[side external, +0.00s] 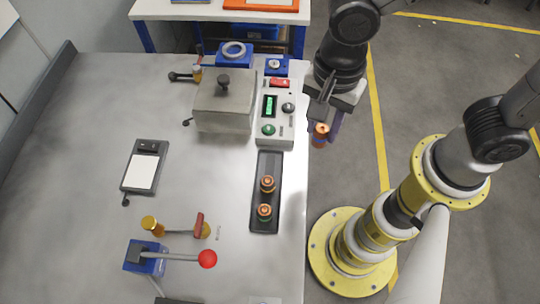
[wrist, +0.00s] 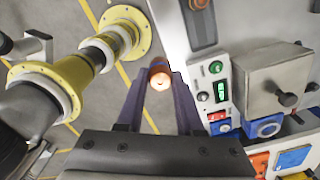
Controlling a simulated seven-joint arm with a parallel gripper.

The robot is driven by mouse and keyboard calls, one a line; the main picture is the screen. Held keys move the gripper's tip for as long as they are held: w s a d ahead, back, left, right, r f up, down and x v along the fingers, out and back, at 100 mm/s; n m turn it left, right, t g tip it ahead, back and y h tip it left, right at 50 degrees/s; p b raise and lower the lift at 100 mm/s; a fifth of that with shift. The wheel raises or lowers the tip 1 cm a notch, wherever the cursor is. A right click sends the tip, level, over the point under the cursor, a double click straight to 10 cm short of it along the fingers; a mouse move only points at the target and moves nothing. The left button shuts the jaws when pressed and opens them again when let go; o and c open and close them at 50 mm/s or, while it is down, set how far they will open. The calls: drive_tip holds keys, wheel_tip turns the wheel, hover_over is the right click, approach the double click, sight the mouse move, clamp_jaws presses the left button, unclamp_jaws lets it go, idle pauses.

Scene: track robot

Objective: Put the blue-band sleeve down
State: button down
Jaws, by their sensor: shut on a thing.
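My gripper (side external: 325,122) is shut on a copper-orange sleeve (side external: 320,130), held in the air just off the right edge of the table. In the wrist view the sleeve (wrist: 158,72) sits between the two fingertips (wrist: 160,88), with its round end facing the camera. I cannot make out a blue band on it. Two similar copper sleeves, one (side external: 267,184) behind the other (side external: 264,211), stand upright in a dark tray (side external: 267,163) near the table's right edge. The front one appears to have a green band. The back of the tray is bare.
A control box (side external: 276,112) with a green display stands behind the tray, beside a grey lidded box (side external: 224,105). Blue fixtures (side external: 234,53) stand at the back. A scale (side external: 145,167) and a red-knobbed lever (side external: 207,259) are left. The table's middle is clear.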

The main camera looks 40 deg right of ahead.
drive_tip(key=w+a+f, duration=0.4)
drive_tip(key=f, duration=0.1)
drive_tip(key=w+a+f, duration=0.2)
drive_tip(key=shift+w+f, duration=0.2)
drive_tip(key=shift+w+a+f, duration=0.1)
drive_tip(key=shift+a+f, duration=0.05)
drive_tip(key=shift+f, duration=1.55)
drive_tip(key=shift+f, duration=0.1)
drive_tip(key=c, duration=0.5)
unclamp_jaws()
drive_tip(key=shift+c, duration=0.2)
wheel_tip(320, 180, up, 12)
drive_tip(key=shift+r, duration=0.2)
